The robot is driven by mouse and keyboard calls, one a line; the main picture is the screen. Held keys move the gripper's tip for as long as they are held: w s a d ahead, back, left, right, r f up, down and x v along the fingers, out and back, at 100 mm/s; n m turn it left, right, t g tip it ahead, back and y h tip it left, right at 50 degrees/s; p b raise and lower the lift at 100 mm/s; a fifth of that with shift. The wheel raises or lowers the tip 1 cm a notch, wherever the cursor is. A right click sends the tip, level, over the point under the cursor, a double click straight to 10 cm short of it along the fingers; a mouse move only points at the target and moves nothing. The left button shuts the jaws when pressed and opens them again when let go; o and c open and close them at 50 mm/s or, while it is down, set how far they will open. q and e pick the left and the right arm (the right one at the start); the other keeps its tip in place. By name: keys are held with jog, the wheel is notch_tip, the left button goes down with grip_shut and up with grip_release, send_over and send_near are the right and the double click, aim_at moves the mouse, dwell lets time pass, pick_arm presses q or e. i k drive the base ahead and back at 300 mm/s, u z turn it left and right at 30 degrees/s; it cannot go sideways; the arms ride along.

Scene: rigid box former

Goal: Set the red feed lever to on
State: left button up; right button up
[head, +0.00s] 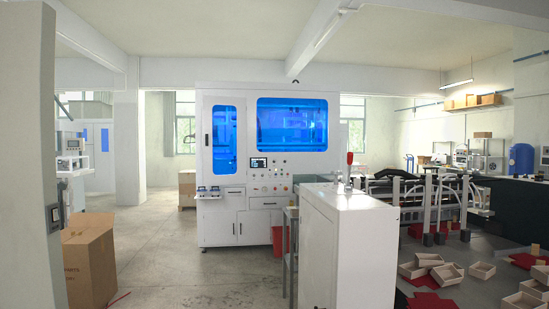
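A small red upright piece (349,158), which looks like the red lever's handle, stands above the top of a white cabinet (350,250) right of centre. It sits over small metal parts (345,183) on the cabinet top. It appears roughly upright; any on or off marking is too small to read. Neither of my grippers is in view.
A large white machine (222,190) with blue windows stands behind. A red bin (278,241) and metal stand (290,250) are beside the cabinet. Open boxes (447,274) litter the floor at right. A cardboard box (90,260) stands at left. Floor left of centre is clear.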

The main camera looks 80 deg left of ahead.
aim_at(350, 154)
jog(key=u, duration=1.65)
